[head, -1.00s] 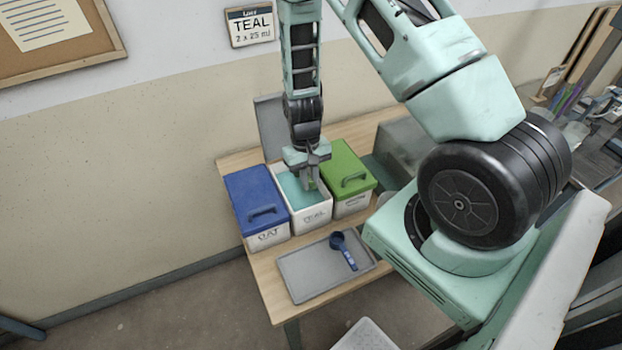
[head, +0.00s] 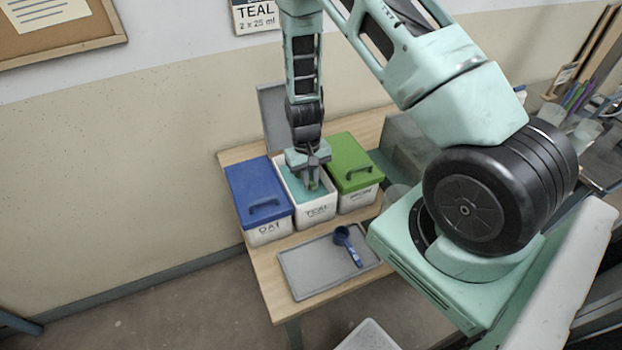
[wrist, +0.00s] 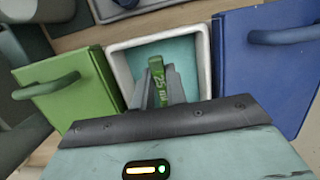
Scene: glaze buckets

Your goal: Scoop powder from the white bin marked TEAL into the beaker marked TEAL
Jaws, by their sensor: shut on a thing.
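The white bin marked TEAL (head: 318,215) stands open between two lidded bins, with teal powder (head: 297,187) inside. My gripper (head: 312,186) reaches down into its opening and is shut on the handle of a green scoop (wrist: 156,68). The wrist view shows the handle upright between the fingers (wrist: 163,88), over the teal powder (wrist: 187,52). The scoop's bowl is hidden, so I cannot tell how deep it is or whether it holds powder. I cannot make out a beaker marked TEAL.
A blue-lidded bin (head: 258,190) is at the left and a green-lidded bin (head: 352,160) at the right. A grey tray (head: 305,270) in front holds a blue scoop (head: 347,244). A grey panel (head: 273,118) stands behind. A wall sign (head: 255,15) reads TEAL, 2 x 25 ml.

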